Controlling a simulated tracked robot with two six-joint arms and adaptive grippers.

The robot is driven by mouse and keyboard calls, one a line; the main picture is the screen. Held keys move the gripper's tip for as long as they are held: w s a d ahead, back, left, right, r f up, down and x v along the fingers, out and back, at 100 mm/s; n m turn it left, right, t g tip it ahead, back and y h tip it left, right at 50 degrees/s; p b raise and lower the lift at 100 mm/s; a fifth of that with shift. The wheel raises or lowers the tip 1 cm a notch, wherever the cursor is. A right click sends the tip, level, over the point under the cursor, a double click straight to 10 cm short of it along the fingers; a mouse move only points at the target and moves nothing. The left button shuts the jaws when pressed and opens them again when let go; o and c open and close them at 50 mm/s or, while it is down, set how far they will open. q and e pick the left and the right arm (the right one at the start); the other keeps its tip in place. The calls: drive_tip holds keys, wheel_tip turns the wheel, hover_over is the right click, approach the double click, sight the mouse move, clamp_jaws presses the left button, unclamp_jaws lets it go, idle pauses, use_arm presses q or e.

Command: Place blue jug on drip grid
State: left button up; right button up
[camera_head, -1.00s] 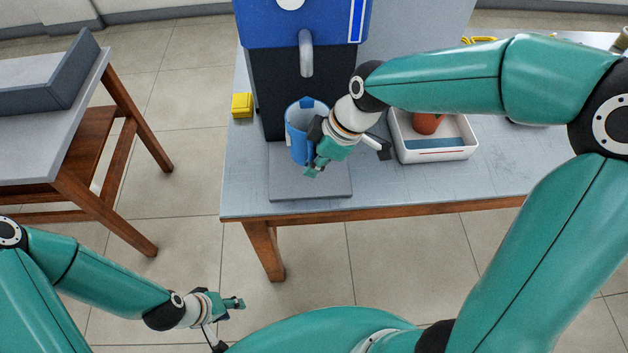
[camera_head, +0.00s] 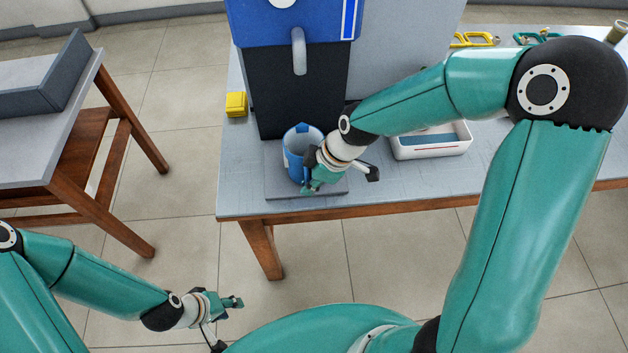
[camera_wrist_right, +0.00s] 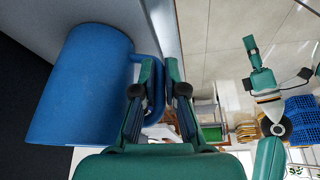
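The blue jug (camera_head: 296,165) is upright over the grey drip grid (camera_head: 325,190), in front of the dark machine body. I cannot tell whether its base touches the grid. My right gripper (camera_head: 310,176) is at the jug's right side. In the right wrist view, its fingers (camera_wrist_right: 159,85) are closed around the handle of the jug (camera_wrist_right: 85,90), with the jug body to their left. My left gripper (camera_head: 236,302) hangs empty, low and away from the table; its finger opening is too small to judge.
The blue machine's grey spout (camera_head: 299,50) hangs above and behind the jug. A yellow block (camera_head: 236,104) stands left of the machine. A white tray (camera_head: 430,150) lies right of my right wrist. The table's front edge is close to the grid.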

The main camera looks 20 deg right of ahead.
drive_tip(key=o, duration=0.4)
drive_tip(key=shift+o, duration=0.2)
drive_tip(key=shift+r, duration=0.1)
drive_tip(key=v, duration=1.2)
